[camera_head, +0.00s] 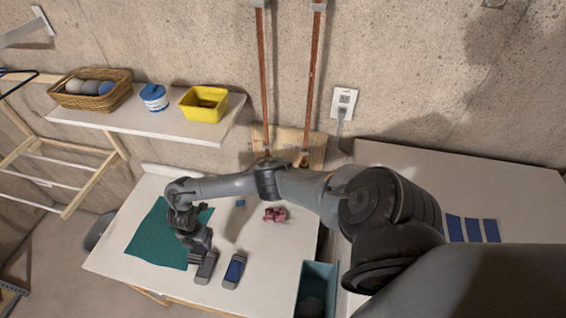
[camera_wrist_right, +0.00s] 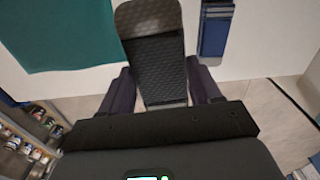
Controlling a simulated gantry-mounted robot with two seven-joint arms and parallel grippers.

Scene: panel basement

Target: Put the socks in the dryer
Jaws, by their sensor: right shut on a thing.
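My right gripper (camera_head: 203,262) reaches down over the white table. It is shut on a long grey item (camera_wrist_right: 150,35) with a rounded end and a dark woven-looking part; this may be a folded sock, but I cannot tell for sure. The fingers (camera_wrist_right: 163,92) flank it in the wrist view. A blue item with grey ends (camera_head: 233,271) lies just right of the gripper, apart from it; it also shows in the wrist view (camera_wrist_right: 215,30). A small crumpled pink-red thing (camera_head: 275,214) lies farther back. I cannot make out a dryer. My left gripper is not in view.
A teal cloth (camera_head: 152,245) lies on the table's left side. A teal bin (camera_head: 318,272) stands at its right edge. A shelf holds a basket (camera_head: 72,101), a tub (camera_head: 153,97) and a yellow box (camera_head: 190,108). A pale surface (camera_head: 450,185) is at right.

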